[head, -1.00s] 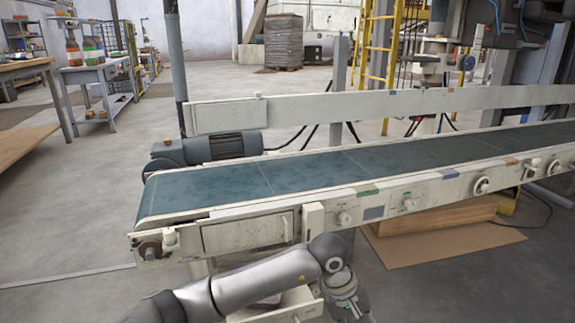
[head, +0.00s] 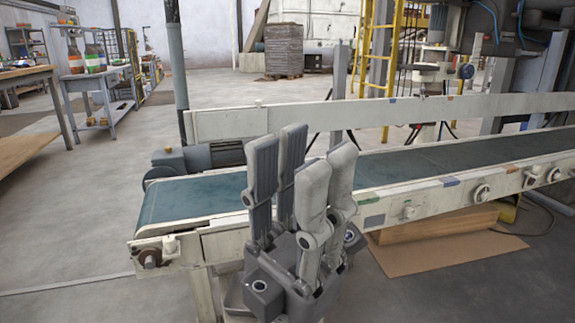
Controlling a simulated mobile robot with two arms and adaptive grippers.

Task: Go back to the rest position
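My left gripper (head: 303,150) stands in front of the near part of the conveyor in the head view, with its fingers pointing up. The fingers are spread with gaps between them and nothing held. The grey-green conveyor belt (head: 190,198) runs from the left toward the upper right behind the gripper, and the fingers hide part of it. My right gripper is not in view.
The conveyor's white side rail (head: 440,200) carries knobs and coloured labels. A wooden block and cardboard sheet (head: 450,250) lie on the floor under it. A bench with bottles (head: 95,72) stands at the back left. Open floor lies left of the conveyor.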

